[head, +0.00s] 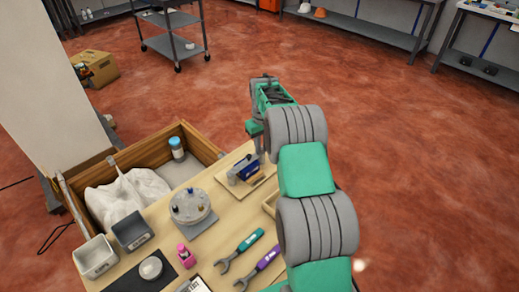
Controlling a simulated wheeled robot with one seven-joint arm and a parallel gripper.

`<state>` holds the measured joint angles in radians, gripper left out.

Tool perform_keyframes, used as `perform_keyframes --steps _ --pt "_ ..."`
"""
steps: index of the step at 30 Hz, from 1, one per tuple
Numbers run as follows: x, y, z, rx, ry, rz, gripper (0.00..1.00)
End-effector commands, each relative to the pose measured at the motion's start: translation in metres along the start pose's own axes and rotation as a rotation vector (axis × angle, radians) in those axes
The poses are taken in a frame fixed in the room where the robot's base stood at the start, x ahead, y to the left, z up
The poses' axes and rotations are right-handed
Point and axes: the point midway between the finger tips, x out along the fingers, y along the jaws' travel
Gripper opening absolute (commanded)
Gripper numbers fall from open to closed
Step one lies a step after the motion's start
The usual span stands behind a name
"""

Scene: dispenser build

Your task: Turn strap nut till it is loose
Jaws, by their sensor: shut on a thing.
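A small blue clamp-like unit (246,171) stands on a light wooden board (258,185) near the table's far right edge. My gripper (258,148) points down at the upper right side of this unit and is shut on a small part there, which appears to be the strap nut. The nut itself is hidden by the fingers and too small to make out. I cannot tell how tight or loose it is.
A round grey fixture (189,207) with several pegs stands left of the unit. A green wrench (240,251) and a purple wrench (259,268) lie in front. A pink item (185,256), grey bins (132,230) and a wooden crate (204,145) with a white sack (127,197) are left.

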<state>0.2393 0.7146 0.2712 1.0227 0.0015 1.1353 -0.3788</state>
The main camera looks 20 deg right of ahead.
Motion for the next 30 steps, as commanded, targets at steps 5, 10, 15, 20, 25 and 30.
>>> perform_keyframes --steps 5,10,15,20,25,30 --pt "-0.0010 0.0013 -0.0021 -0.161 0.008 0.005 0.00" --pt "-0.0014 -0.0003 -0.0029 -0.325 0.008 0.005 0.00" --pt "-0.0017 -0.0020 -0.0035 -0.476 0.008 0.005 0.00" --pt "-0.0019 -0.0034 -0.0038 -0.592 0.008 0.005 0.00" --pt "-0.0019 -0.0048 -0.0040 -0.681 0.007 0.004 0.00" --pt "-0.0019 -0.0059 -0.0040 -0.731 0.006 0.003 0.00"
